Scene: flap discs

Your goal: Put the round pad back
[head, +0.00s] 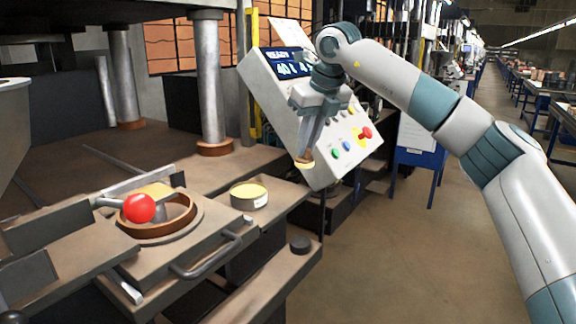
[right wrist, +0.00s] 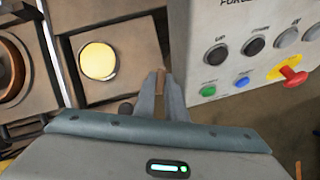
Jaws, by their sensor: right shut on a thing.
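My right gripper (head: 306,155) is shut on a small tan-and-yellow piece (head: 305,163), which I take to be the round pad. It is held in the air in front of the control box, right of the round tin. In the right wrist view, the fingertips (right wrist: 161,88) pinch a brown edge of the piece (right wrist: 160,77); most of it is hidden. The round tin (head: 249,203) with a pale yellow top stands on the bench, and it also shows in the right wrist view (right wrist: 99,61). My left gripper is not in view.
A brown ring (head: 185,214) with a red ball knob (head: 139,208) sits on the press plate at left. A tilted control box (head: 340,150) with buttons stands close behind my gripper. A small dark knob (head: 300,245) is on the front ledge. A metal handle (head: 210,262) juts forward.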

